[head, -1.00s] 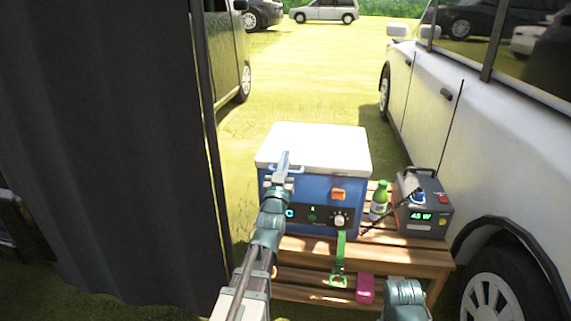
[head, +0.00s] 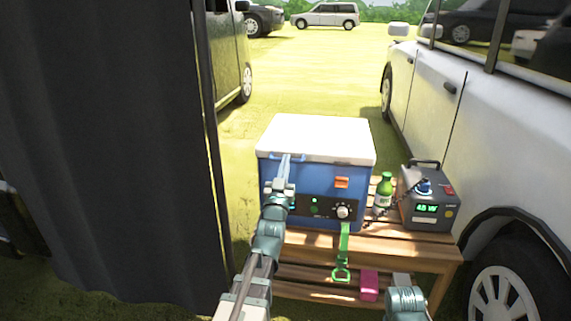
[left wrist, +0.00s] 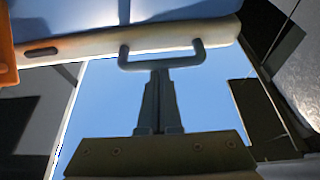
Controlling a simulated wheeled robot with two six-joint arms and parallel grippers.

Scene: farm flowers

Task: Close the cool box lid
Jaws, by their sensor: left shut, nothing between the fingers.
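The blue cool box (head: 320,182) stands on a slatted wooden table. Its white lid (head: 318,137) lies level on top, with no gap that I can make out at the front edge. An orange latch (head: 342,183) is on its front. My left gripper (head: 285,157) is shut and empty at the box's front left, by the lid's front edge. In the left wrist view, the shut fingers (left wrist: 160,75) point at a grey handle bar (left wrist: 163,63); I cannot tell whether they touch it. Part of my right arm shows at the bottom of the head view; its fingers cannot be made out.
A green bottle (head: 384,190) and a grey power unit (head: 428,203) stand right of the box. A green strap (head: 343,255) hangs in front; a pink object (head: 369,285) is on the lower shelf. A white car (head: 470,130) is close on the right, a dark curtain (head: 100,150) on the left.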

